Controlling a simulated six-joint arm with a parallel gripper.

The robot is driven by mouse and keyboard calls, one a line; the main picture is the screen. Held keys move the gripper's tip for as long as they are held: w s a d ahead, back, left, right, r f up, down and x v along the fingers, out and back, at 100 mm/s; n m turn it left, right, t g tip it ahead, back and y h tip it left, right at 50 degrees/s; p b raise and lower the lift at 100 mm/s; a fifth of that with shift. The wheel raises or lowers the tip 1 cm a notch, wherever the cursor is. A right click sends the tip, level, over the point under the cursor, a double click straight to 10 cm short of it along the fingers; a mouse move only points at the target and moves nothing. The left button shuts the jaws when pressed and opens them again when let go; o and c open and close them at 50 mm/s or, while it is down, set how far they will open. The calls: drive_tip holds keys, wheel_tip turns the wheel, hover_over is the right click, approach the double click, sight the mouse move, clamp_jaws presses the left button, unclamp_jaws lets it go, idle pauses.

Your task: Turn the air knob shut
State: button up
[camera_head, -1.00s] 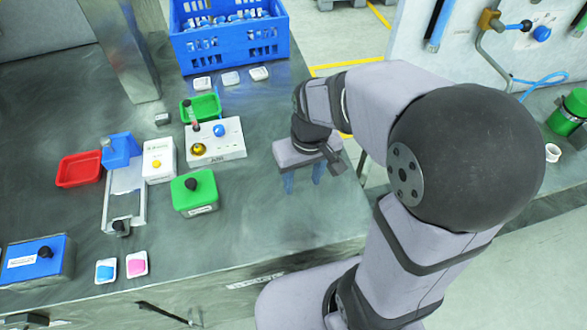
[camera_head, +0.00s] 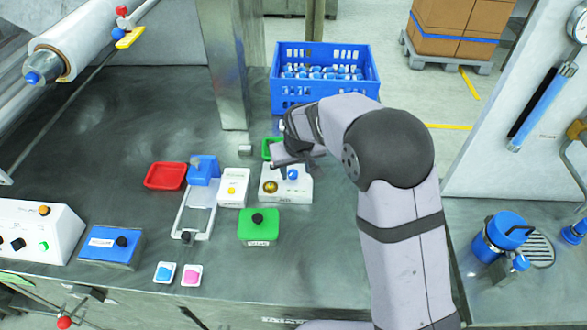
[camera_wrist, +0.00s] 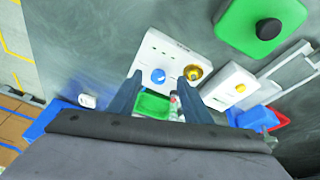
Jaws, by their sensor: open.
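The white box (camera_head: 298,190) stands on the metal bench and carries a round blue knob (camera_head: 293,174) and a brass dome (camera_head: 271,187). I take the blue knob for the air knob; the box lettering is too small to read surely. My gripper (camera_head: 288,160) is over the back part of the box, and its arm hides part of it. In the wrist view the two blue-grey fingers (camera_wrist: 160,80) are apart and empty. The blue knob (camera_wrist: 158,76) shows between their tips, with the brass dome (camera_wrist: 193,72) just beside the right finger. I cannot tell the height gap to the knob.
A green tray (camera_wrist: 153,104) lies behind the box. A white box with a yellow button (camera_head: 233,188) stands left, and a green box with a black knob (camera_head: 258,226) in front. A blue crate (camera_head: 325,98) is at the back.

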sight(293, 173)
drive_tip(key=shift+w+a+r+m+t, duration=0.15)
drive_tip(key=shift+w+r+m+t, duration=0.05)
drive_tip(key=shift+w+m, duration=0.25)
drive_tip(key=shift+w+a+r+m+t, duration=0.15)
drive_tip(key=shift+w+r+m+t, duration=0.05)
drive_tip(key=shift+w+m, duration=0.2)
drive_tip(key=shift+f, duration=0.15)
drive_tip(key=shift+p+x, duration=1.4)
drive_tip(key=shift+x, duration=2.05)
drive_tip(key=shift+f, duration=0.1)
drive_tip(key=c, duration=1.1)
